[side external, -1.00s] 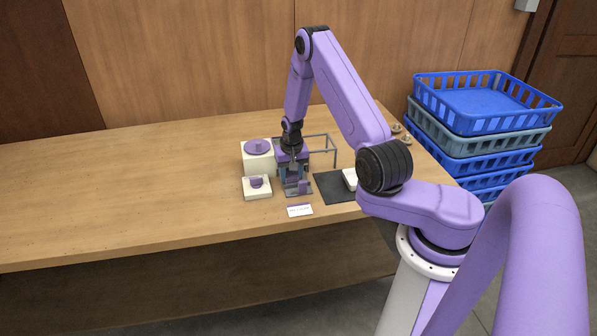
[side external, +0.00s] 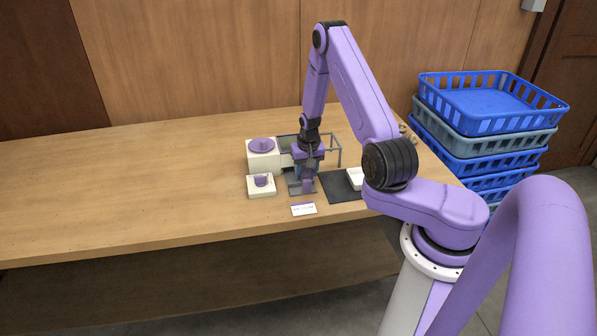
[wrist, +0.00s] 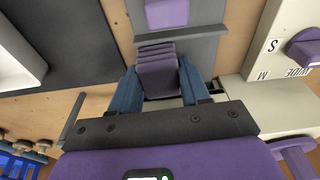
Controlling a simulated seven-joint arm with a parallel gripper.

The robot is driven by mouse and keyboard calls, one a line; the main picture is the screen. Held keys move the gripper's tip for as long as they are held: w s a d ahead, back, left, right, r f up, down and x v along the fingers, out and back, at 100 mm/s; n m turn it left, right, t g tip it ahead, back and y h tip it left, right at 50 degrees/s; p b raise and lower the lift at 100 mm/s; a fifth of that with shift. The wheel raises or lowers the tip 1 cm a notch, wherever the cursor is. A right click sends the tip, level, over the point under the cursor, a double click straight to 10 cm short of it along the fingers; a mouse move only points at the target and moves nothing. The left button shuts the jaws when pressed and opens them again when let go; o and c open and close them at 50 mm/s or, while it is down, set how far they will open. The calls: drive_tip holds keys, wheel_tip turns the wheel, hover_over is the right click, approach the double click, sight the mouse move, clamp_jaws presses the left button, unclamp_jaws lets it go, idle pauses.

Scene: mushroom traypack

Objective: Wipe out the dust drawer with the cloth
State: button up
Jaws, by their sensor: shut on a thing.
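My gripper (wrist: 163,88) is shut on a folded purple cloth (wrist: 157,72), with a blue finger on each side of it. The cloth is over the inner part of a grey tray-like piece (wrist: 203,42), which looks like the dust drawer, and a purple block (wrist: 166,13) stands at its outer end. I cannot tell whether the cloth touches the drawer floor. In the side external view my gripper (side external: 307,170) points down over the grey drawer (side external: 296,189), hiding most of the cloth and part of the drawer.
A cream control box (side external: 261,192) with a purple knob stands left of the drawer, with a cream unit (side external: 263,160) behind it. A dark mat (side external: 341,188) with a white tray (side external: 355,176) is at right. A white card (side external: 303,209) lies in front. Blue crates (side external: 490,105) stand beyond the table.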

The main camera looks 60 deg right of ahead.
drive_tip(key=shift+s+d, duration=0.35)
drive_tip(key=shift+r, duration=4.05)
drive_tip(key=shift+s, duration=0.1)
